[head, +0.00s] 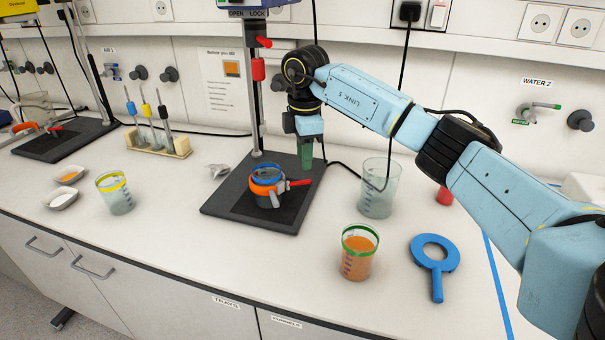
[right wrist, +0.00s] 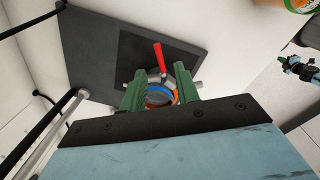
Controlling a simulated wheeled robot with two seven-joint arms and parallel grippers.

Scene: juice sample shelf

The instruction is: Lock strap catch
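An orange strap (head: 268,187) runs around a beaker with a blue rim (head: 267,171) on a black stand base (head: 230,211). The catch is a red lever (head: 300,183) on a grey metal fitting, sticking out to the right of the strap. My right gripper (head: 306,155) points down, above and slightly right of the beaker. In the right wrist view its green fingers (right wrist: 160,88) are apart, with nothing held. Beyond them show the blue rim (right wrist: 159,97), a sliver of orange strap and the red lever (right wrist: 160,58). My left gripper is out of view.
A clear beaker (head: 377,190) stands right of the base. An orange juice beaker (head: 358,254) and a blue ring with a handle (head: 437,272) are in front. The stand's pole (head: 254,110) rises behind the strap. A yellow-rimmed beaker (head: 115,193) stands at left.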

